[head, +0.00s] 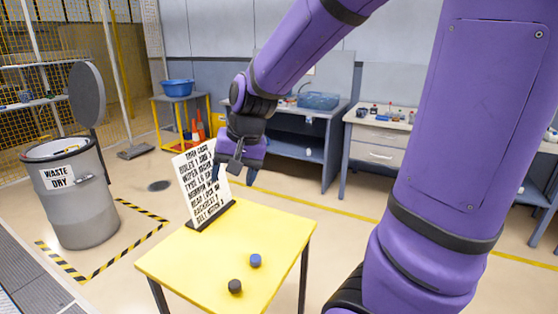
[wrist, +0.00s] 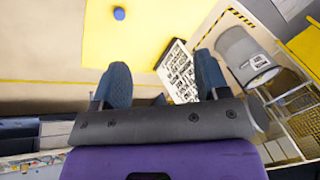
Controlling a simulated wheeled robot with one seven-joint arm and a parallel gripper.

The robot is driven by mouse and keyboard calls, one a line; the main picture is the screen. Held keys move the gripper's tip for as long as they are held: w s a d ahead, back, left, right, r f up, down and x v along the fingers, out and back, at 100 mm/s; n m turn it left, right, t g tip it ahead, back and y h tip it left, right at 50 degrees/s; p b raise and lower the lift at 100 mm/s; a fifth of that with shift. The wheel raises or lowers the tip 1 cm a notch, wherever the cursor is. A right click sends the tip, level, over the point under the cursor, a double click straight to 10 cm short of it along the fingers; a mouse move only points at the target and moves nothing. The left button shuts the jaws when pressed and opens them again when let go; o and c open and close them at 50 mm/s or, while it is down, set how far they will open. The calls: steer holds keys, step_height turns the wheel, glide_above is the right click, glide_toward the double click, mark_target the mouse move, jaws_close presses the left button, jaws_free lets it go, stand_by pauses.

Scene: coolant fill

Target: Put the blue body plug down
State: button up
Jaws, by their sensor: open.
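The blue body plug (head: 255,260) stands on the yellow table (head: 200,262), towards its front right. It also shows in the wrist view (wrist: 119,13), near the top edge, with bare yellow around it. My gripper (head: 236,180) hangs beyond the table's back edge, beside the printed sign and apart from the plug. In the wrist view its two fingers (wrist: 160,88) are spread wide with nothing between them.
A printed sign (head: 203,182) stands at the table's back left. A grey waste drum (head: 76,200) with its lid up is at the left. Workbenches (head: 300,135) line the back wall. The table's middle is clear.

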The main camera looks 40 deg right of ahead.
steer(key=s+r+n+t+h, duration=0.1)
steer(key=s+r+n, duration=0.2)
steer(key=s, duration=0.5)
steer(key=s+a+r+n, duration=0.1)
steer(key=s+r+n, duration=0.2)
steer(key=s+r, duration=0.2)
steer(key=shift+s+a+r+t+h, duration=0.2)
steer(key=shift+s+r+t+h, duration=0.2)
steer(key=shift+s, duration=1.15)
